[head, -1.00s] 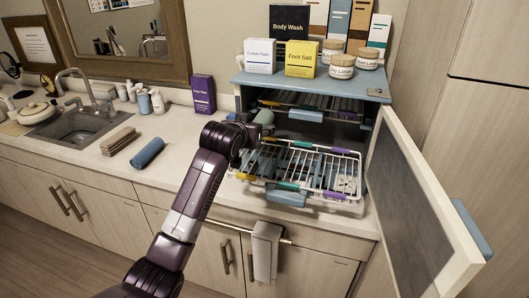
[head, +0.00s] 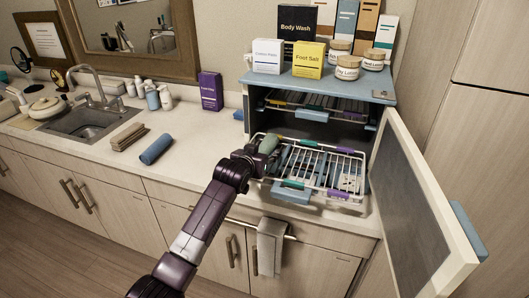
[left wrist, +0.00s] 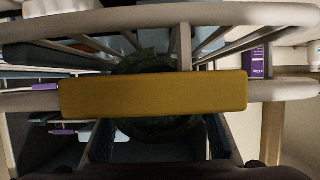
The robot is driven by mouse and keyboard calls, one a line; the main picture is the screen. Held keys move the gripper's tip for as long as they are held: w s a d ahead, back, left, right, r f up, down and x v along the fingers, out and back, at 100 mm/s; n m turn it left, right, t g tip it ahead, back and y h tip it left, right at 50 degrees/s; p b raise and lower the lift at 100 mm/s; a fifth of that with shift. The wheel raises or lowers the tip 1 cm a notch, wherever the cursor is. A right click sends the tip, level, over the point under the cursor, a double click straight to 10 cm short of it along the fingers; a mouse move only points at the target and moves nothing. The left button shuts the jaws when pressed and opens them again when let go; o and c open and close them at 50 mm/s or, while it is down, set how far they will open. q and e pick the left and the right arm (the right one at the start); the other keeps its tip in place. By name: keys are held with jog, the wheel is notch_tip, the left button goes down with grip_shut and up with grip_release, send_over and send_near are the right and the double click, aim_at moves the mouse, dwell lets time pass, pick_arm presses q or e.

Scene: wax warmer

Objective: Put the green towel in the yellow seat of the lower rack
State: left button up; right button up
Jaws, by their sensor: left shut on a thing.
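The green towel (head: 269,144) is a rolled bundle held by my left gripper (head: 256,158) at the left end of the pulled-out lower rack (head: 318,146). In the left wrist view the gripper (left wrist: 160,145) has a dark green round shape, the towel (left wrist: 160,125), between its fingers, largely hidden behind the yellow seat (left wrist: 153,94). This seat is a yellow band on the rack's wire rim. In the head view my gripper and arm cover that corner. I cannot tell whether the towel touches the wires. My right gripper is not in view.
The warmer's door (head: 420,190) stands open on the right. An upper rack (head: 315,103) is inside the warmer (head: 330,88), above the lower one. A blue rolled towel (head: 157,149) and folded brown towels (head: 128,136) lie on the counter to the left. A grey towel (head: 270,245) hangs on the front rail.

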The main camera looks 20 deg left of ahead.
pick_arm(q)
jog(key=o, duration=0.9)
jog(key=shift+o, duration=0.2)
jog(key=shift+s+r, duration=0.2)
jog(key=shift+s, duration=0.4)
jog(key=b+v, duration=0.1)
jog(key=v, duration=0.9)
jog(key=shift+s+r+b, duration=0.3)
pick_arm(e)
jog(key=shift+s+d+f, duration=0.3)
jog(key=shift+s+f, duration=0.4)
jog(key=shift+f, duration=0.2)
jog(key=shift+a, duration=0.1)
